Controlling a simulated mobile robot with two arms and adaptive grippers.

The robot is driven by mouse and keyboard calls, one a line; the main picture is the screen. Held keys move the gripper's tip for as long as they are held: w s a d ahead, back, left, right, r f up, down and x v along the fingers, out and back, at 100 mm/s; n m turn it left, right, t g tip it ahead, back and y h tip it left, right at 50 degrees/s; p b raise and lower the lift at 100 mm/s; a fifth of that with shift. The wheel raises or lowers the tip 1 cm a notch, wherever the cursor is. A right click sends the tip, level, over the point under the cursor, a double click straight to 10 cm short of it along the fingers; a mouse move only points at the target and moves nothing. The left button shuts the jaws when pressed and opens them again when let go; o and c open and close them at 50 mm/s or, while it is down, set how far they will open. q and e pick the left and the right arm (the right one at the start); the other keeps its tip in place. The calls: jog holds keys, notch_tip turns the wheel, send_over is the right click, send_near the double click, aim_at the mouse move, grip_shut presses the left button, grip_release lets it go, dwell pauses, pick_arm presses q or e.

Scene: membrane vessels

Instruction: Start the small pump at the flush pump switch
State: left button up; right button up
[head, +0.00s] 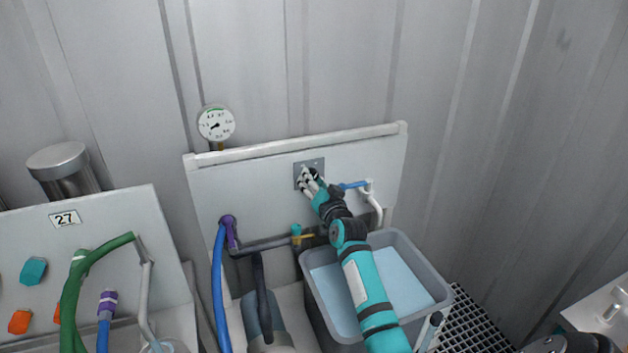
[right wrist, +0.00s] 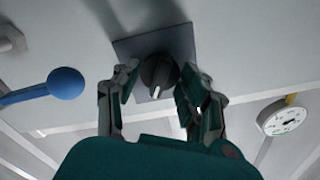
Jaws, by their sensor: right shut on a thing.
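The flush pump switch is a dark round knob (right wrist: 158,72) on a grey square plate (head: 318,164). The plate is fixed to the white upright panel (head: 265,178), and it also shows in the right wrist view (right wrist: 180,42). My right gripper (head: 309,178) is at the plate and hides the knob in the head view. In the right wrist view its two fingers (right wrist: 157,92) are shut on the knob, one on each side. A pale pointer mark shows on the knob between them. My left gripper is not in view.
A grey tub (head: 442,298) of water stands below my right arm. A blue-handled valve (head: 354,185) is right of the switch. A pressure gauge (head: 216,123) tops the panel. A blue hose (head: 219,285) and pump (head: 264,318) are lower left. Panel 27 (head: 110,220) is left.

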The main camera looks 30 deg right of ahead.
dwell(0.4)
jog(key=o, duration=1.2)
jog(key=v, duration=1.2)
jog(key=shift+f, duration=0.1)
